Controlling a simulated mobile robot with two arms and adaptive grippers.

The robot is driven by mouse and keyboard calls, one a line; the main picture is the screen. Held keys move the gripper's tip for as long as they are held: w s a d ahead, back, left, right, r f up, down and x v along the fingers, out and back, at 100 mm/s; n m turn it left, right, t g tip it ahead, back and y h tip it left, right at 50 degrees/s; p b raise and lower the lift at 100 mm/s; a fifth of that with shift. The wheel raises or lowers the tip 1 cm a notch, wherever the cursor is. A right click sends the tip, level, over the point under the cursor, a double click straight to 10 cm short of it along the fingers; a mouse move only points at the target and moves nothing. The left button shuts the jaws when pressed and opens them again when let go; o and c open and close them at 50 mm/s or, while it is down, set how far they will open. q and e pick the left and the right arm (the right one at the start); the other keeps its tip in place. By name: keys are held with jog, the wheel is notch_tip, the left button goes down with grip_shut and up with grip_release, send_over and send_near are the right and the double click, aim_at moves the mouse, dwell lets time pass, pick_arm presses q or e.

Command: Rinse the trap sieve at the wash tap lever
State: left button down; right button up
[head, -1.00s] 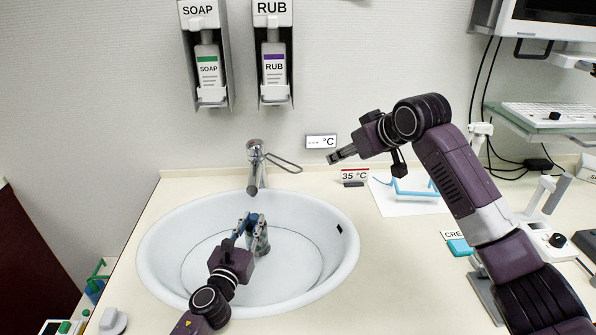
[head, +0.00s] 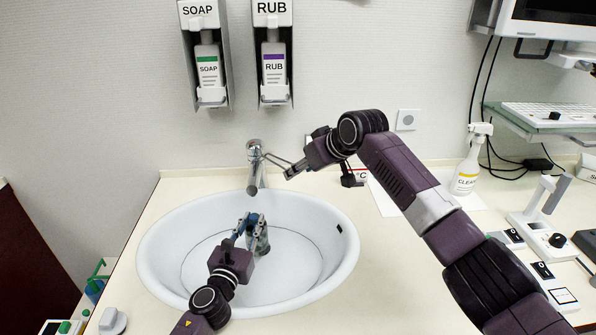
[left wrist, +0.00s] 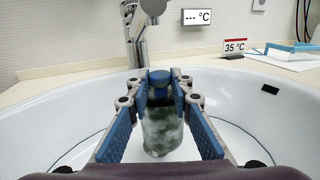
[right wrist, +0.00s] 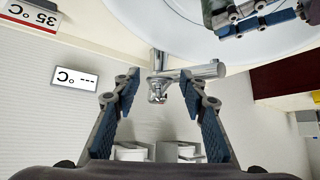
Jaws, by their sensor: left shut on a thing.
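The trap sieve (left wrist: 163,132) is a small cylinder with a blue top and grey-green blotches. My left gripper (head: 250,222) is shut on its blue top and holds it upright in the basin (head: 150,250), in front of the tap spout. The chrome tap (head: 255,175) stands at the basin's back edge, with its thin loop lever (head: 274,159) pointing right. My right gripper (head: 290,173) is beside the lever's outer end; I cannot tell if they touch. In the right wrist view its fingers are open and empty, with the tap body (right wrist: 190,73) beyond them. No water stream shows.
Soap (head: 208,70) and rub (head: 273,65) dispensers hang on the wall above. A "--- °C" display (left wrist: 197,17) and a 35 °C sign (left wrist: 236,47) are right of the tap. A spray bottle (head: 466,165) stands further right.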

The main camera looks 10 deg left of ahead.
jog(key=shift+x, duration=1)
jog(key=shift+c, duration=0.6)
grip_shut()
